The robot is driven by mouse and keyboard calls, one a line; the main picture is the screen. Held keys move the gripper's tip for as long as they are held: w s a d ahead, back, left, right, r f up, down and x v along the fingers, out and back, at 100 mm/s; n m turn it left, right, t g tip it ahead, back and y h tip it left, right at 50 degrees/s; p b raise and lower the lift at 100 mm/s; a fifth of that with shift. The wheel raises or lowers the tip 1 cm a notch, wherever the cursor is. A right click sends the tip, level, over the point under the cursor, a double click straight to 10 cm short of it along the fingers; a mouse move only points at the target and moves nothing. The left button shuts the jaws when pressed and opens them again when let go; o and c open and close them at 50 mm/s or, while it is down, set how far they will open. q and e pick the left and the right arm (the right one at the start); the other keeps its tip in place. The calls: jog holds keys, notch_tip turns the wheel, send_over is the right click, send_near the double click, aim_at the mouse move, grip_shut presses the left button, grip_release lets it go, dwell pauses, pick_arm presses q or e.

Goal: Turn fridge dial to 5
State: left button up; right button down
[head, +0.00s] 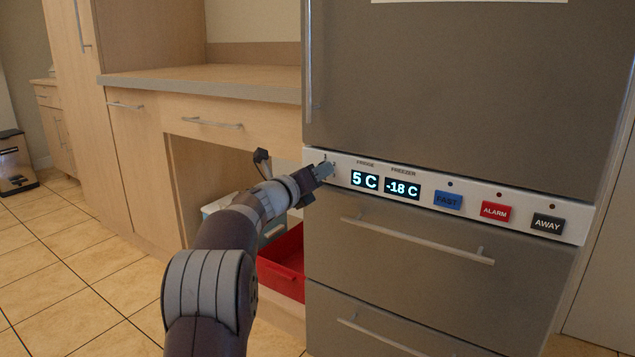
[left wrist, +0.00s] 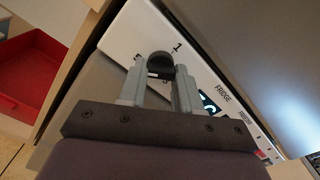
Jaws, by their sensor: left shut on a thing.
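The fridge's white control panel (head: 520,202) runs across the steel front between the upper door and the drawers. Its fridge display (head: 364,180) reads 5 C and its freezer display (head: 402,188) reads -18 C. My left gripper (head: 325,171) is at the panel's left end and hides the dial in the head view. In the left wrist view the round black dial (left wrist: 160,64) sits between the two fingers of my left gripper (left wrist: 160,80), which is shut on it. A printed 1 shows above the dial; other marks are partly covered. My right gripper is in neither view.
Blue FAST (head: 447,200), red ALARM (head: 495,212) and black AWAY (head: 547,223) buttons are on the panel to the right. A drawer handle (head: 415,240) juts out below. A red bin (head: 285,265) stands under the counter (head: 210,80) at left.

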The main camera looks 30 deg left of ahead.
pick_arm(q)
jog(key=shift+m, duration=0.4)
jog(key=o, duration=1.1)
jog(key=shift+c, duration=0.2)
jog(key=s+a+p, duration=0.1)
jog(key=s+p, duration=0.1)
jog(key=s, duration=1)
jog(key=shift+s+p, duration=0.3)
